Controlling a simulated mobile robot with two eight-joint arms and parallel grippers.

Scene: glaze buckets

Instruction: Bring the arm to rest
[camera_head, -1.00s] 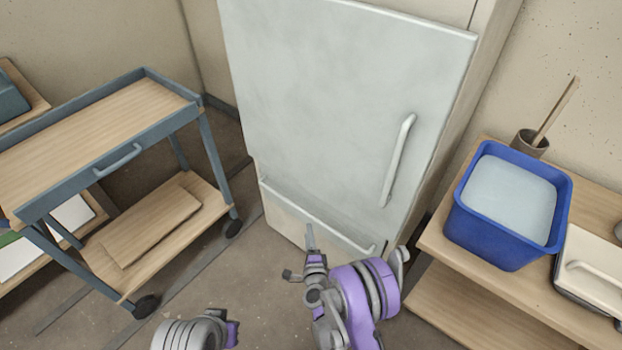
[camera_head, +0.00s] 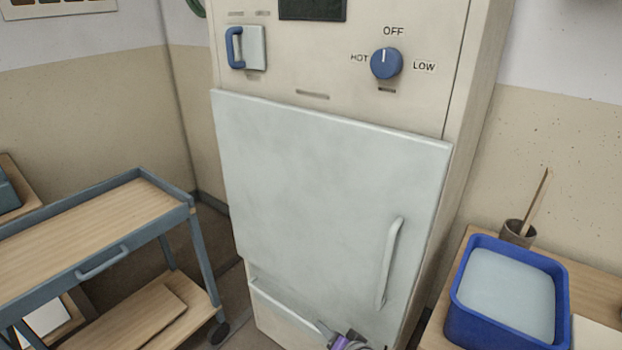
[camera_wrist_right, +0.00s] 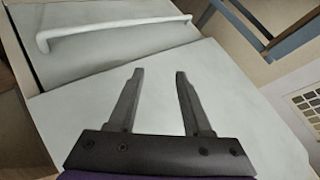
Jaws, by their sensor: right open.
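My right gripper (camera_wrist_right: 158,80) is open and empty in the right wrist view, its two dark fingers apart with the pale kiln-like cabinet's front behind them. In the head view only a small part of my right arm's purple and grey end (camera_head: 345,338) shows at the bottom edge, in front of the cabinet's lower part. My left gripper is not in view.
The tall cabinet has a closed pale door (camera_head: 320,190) with a vertical handle (camera_head: 390,262), and a knob (camera_head: 386,63) above. A blue-framed cart (camera_head: 95,225) stands left. A blue bucket (camera_head: 460,325) of pale liquid and a brush pot (camera_head: 518,233) stand right.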

